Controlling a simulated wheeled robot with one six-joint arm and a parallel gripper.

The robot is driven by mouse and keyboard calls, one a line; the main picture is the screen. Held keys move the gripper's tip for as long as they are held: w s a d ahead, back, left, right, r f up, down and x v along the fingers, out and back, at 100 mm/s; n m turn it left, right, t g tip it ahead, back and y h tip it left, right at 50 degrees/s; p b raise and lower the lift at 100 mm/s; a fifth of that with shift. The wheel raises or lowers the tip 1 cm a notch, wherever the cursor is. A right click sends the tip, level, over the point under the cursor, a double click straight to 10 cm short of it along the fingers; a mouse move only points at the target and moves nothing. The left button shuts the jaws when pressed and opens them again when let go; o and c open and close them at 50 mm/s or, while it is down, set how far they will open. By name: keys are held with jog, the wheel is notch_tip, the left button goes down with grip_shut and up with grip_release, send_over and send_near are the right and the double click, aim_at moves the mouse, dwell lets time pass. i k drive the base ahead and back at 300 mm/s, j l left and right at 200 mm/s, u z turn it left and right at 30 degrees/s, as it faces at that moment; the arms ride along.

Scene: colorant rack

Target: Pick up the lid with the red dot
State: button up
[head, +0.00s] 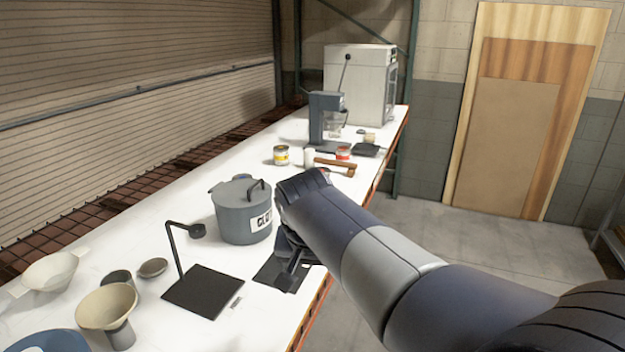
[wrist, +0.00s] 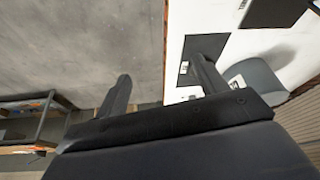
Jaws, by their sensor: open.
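I cannot make out a lid with a red dot in either view; my arm hides part of the table. A grey lidded pot (head: 243,222) with a dark handle and a white label stands left of my gripper, and no red dot shows on its lid. It appears partly in the wrist view (wrist: 262,78). My gripper (wrist: 163,78) is open and empty, with its two dark fingers apart. One finger is over the table side by a dark flat plate (wrist: 192,45), the other over the floor side. In the head view my forearm mostly hides the gripper.
A black plate with a bent stand (head: 203,291) and several bowls and cups, including a beige bowl (head: 106,306), are in front. Farther back are a yellow-labelled can (head: 281,156), a red-labelled can (head: 343,153), a wooden-handled tool (head: 337,166) and a grey machine (head: 326,120).

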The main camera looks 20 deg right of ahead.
aim_at(327, 171)
jog(key=i+l+u, duration=0.15)
jog(key=u, duration=0.25)
jog(key=i+l+u, duration=0.1)
jog(key=l+u, duration=0.15)
jog(key=u, duration=0.15)
jog(key=i+l+u, duration=0.1)
jog(key=l+u, duration=0.15)
jog(key=u, duration=0.15)
jog(key=i+l+u, duration=0.15)
jog(key=l+u, duration=0.15)
jog(key=l, duration=0.95)
jog(key=l+u, duration=0.25)
jog(key=l, duration=2.45)
